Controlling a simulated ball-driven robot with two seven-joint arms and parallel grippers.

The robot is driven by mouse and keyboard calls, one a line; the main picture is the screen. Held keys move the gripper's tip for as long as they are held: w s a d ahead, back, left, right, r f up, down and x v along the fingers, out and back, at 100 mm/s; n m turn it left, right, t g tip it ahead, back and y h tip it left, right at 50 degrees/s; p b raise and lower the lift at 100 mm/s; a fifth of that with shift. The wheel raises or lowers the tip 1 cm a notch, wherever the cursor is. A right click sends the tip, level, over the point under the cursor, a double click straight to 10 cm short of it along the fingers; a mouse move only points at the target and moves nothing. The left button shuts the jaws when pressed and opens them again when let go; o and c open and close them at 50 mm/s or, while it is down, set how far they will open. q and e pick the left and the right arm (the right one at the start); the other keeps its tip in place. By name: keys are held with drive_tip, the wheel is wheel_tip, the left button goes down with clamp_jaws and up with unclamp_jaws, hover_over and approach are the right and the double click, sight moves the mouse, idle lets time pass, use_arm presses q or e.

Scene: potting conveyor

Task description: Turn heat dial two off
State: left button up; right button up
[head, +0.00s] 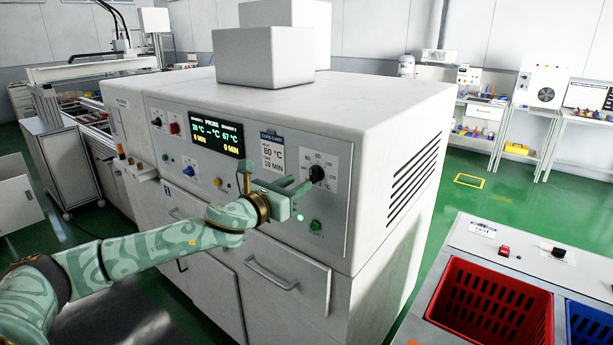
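The black heat dial on the right of the oven's front panel (317,173) has a scale with numbers such as 60 and 80 around it. It is probably dial two; its pointer is too small to read. My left gripper (303,187) reaches across the panel, with its fingertips at the dial's lower left. I cannot tell whether they touch it, or how far apart the fingers are. A similar black dial (157,122) sits at the panel's left. My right gripper is out of view.
A card (272,152) reads 80 °C and 15 MIN. A green button (315,226) sits below the right dial. Grey boxes (264,58) stand on the oven. A red crate (490,306) and blue crate (590,325) sit at the lower right. Green floor lies clear between.

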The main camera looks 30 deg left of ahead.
sight(311, 175)
use_arm(q)
drive_tip(key=w, duration=0.5)
drive_tip(key=shift+d, duration=0.15)
clamp_jaws()
